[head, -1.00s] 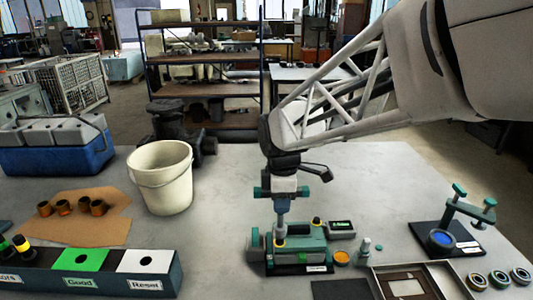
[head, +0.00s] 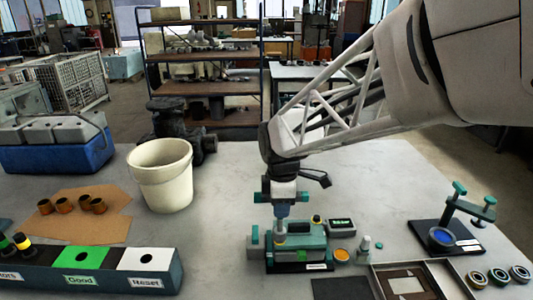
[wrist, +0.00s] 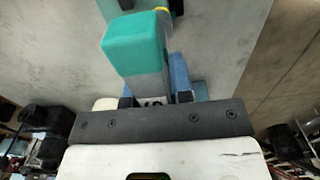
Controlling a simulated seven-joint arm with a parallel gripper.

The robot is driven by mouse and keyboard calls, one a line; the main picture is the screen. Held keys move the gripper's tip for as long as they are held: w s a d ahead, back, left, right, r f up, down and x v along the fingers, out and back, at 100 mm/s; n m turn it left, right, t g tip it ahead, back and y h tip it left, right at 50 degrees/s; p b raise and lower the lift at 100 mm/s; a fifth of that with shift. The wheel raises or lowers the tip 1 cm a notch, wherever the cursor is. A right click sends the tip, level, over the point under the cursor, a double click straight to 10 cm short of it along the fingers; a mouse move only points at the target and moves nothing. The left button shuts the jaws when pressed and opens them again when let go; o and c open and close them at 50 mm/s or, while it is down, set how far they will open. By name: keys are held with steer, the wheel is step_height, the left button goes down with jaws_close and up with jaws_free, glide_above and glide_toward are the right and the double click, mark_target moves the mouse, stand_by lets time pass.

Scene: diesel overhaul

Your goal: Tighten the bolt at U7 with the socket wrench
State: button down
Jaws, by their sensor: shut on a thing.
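My gripper (head: 281,197) points straight down above the green fixture block (head: 312,240) in the head view. It is shut on the socket wrench (head: 281,211), a grey-blue upright tool. The wrench's lower end reaches down to the left part of the block's top; whether it sits on a bolt head there I cannot tell. The bolt at U7 is hidden, and no U7 label is legible. In the wrist view, a large teal block (wrist: 137,45) and a blue part (wrist: 182,75) show beyond the dark gripper bar.
A white bucket (head: 163,180) stands left of my gripper. A label box (head: 341,227), an orange-filled cup (head: 342,255) and a small bottle (head: 364,247) stand right of the block. A green stand (head: 447,236) is farther right. The sorting box (head: 150,262) lies front left.

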steer(key=shift+f, duration=0.3)
steer(key=shift+m, duration=0.3)
